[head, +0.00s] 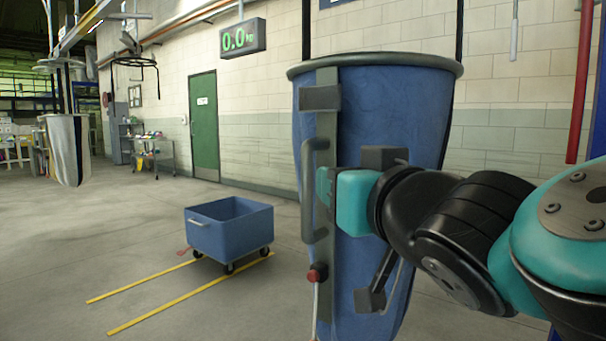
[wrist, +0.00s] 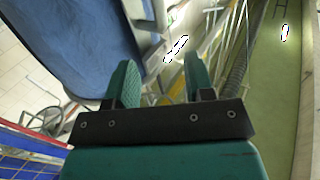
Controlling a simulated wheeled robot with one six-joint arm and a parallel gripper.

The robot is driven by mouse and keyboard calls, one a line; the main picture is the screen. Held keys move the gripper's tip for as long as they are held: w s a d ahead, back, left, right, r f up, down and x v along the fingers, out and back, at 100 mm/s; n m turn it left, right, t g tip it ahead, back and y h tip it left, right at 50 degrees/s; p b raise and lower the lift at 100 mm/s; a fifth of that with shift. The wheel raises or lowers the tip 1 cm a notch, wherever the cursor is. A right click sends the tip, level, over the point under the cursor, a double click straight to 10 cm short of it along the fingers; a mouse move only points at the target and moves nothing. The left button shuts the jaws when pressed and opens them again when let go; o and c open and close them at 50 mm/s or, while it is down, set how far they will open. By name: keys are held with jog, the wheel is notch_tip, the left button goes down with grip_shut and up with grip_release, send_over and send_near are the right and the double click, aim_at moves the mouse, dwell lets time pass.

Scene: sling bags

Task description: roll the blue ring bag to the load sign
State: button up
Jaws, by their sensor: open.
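The blue ring bag (head: 395,120) hangs in front of me in the head view, with a grey ring rim at its top. A grey strip with a vertical grey handle (head: 308,190) runs down its left front. My gripper (head: 326,187) is beside the handle and strip, and my arm hides part of the bag. In the wrist view the two teal fingers (wrist: 160,85) are apart, and the bag's blue side (wrist: 80,40) lies to their upper left. I cannot tell whether a finger touches the handle. The load sign (head: 242,38) shows a green 0.0 on the back wall.
A blue wheeled cart (head: 235,232) stands on the floor by yellow lines (head: 190,290). A pale bag (head: 66,150) hangs at the far left. A red pole (head: 581,85) is at the right. A green door (head: 203,125) is in the wall. Open floor lies at the left.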

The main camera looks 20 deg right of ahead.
jog(key=p, duration=0.8)
send_near(303, 162)
jog(key=w, duration=0.3)
jog(key=w+p, duration=0.2)
jog(key=w, duration=0.1)
jog(key=w+p, duration=0.5)
jog(key=shift+w+d+f, duration=0.15)
jog(key=shift+w+d, duration=0.15)
jog(key=shift+w, duration=0.05)
jog(key=shift+w+f, duration=0.1)
jog(key=shift+w, duration=0.3)
jog(key=shift+c, duration=0.3)
grip_shut()
